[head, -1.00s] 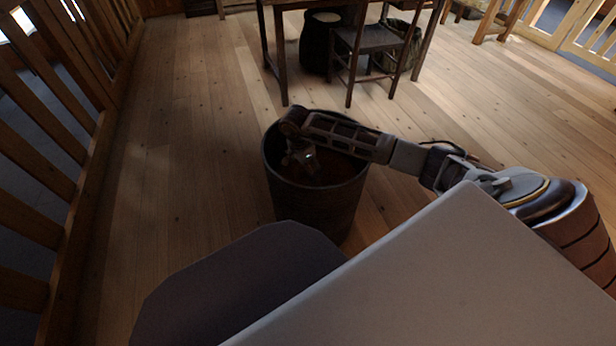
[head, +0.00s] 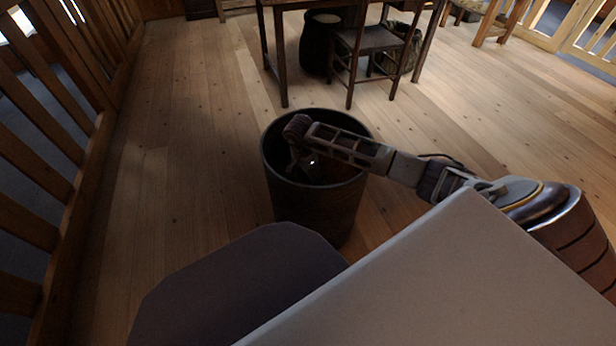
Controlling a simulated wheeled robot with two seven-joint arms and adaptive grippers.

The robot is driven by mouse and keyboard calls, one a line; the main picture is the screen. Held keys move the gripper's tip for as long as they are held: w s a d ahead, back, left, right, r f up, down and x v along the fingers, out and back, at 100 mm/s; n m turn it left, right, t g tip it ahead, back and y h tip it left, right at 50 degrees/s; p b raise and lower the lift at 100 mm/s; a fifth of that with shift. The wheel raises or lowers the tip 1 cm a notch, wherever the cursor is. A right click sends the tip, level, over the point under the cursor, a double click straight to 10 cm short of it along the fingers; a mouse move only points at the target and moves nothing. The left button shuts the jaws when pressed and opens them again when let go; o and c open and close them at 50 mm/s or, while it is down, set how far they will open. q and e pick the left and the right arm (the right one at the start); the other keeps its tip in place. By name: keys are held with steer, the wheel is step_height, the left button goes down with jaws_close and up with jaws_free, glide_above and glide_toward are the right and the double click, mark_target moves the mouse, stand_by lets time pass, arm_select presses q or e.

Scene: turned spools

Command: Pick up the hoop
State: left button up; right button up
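I cannot make out a hoop in the head view. A dark round barrel (head: 318,205) with an open top stands on the floor in front of me. My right arm reaches in from the right over its rim. My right gripper (head: 308,168) points down inside the barrel's mouth, in deep shadow. Its fingers are too dark to tell whether they are open or shut, or whether they touch anything. The inside of the barrel is mostly hidden by the arm and shadow. My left gripper is not in view.
A wooden table (head: 345,3) with a chair (head: 372,42) stands beyond the barrel. A dark pot (head: 318,45) and a sack (head: 398,50) are near it. A wooden railing (head: 60,150) runs along the left. The plank floor between railing and barrel is clear.

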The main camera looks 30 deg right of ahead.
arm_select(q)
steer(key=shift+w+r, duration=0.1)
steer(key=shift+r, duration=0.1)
arm_select(e)
steer(key=c, duration=0.7)
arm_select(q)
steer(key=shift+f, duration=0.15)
arm_select(e)
steer(key=shift+r, duration=0.2)
steer(key=shift+r+p, duration=0.3)
steer(key=shift+r, duration=0.15)
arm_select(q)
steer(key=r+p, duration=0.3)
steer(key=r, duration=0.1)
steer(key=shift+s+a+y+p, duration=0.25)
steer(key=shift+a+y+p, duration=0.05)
arm_select(e)
step_height(320, 180, up, 9)
